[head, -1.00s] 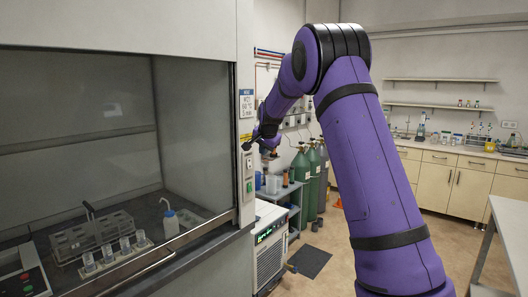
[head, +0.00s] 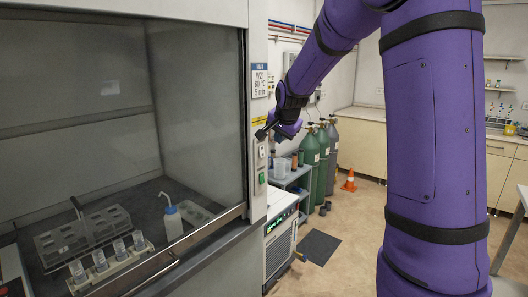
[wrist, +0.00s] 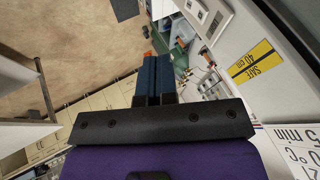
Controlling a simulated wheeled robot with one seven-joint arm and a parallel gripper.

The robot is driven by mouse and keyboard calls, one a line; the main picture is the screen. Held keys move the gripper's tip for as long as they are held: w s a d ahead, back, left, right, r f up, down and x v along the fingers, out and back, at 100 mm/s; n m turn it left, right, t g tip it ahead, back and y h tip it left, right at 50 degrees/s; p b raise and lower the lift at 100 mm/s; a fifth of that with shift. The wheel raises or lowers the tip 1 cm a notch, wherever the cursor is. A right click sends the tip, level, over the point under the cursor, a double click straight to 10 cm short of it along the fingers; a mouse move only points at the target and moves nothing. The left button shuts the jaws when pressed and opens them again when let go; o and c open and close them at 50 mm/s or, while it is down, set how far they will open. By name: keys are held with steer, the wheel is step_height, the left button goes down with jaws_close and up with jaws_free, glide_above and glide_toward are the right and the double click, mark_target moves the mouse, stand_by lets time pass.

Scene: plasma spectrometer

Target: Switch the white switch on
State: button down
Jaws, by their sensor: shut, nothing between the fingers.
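The white switch (head: 262,153) sits in a small plate on the front post of the fume hood, below a yellow label. Whether it is on or off is too small to tell. My gripper (head: 263,132) is just above the switch in the head view, level with the bottom of the yellow label. In the wrist view, the two dark fingers of my gripper (wrist: 153,66) are together with nothing between them. I cannot tell from these views whether they touch the post. A plate (wrist: 203,14) shows near the top of the wrist view.
A green switch (head: 262,178) is lower on the same post. The fume hood's glass sash (head: 195,95) is at left, with racks and a wash bottle (head: 173,222) inside. A chiller (head: 281,243), gas cylinders (head: 310,160) and an orange cone (head: 349,181) stand beyond.

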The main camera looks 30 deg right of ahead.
mark_target(262, 151)
steer(key=shift+w+d+f, duration=0.15)
steer(key=shift+w+f, duration=2.05)
steer(key=shift+w, duration=0.1)
steer(key=shift+w+d+f, duration=0.15)
steer(key=shift+w+f, duration=2)
steer(key=shift+w, duration=0.15)
steer(key=shift+w+a, duration=0.1)
steer(key=shift+w+a+f, duration=0.1)
steer(key=shift+w, duration=0.1)
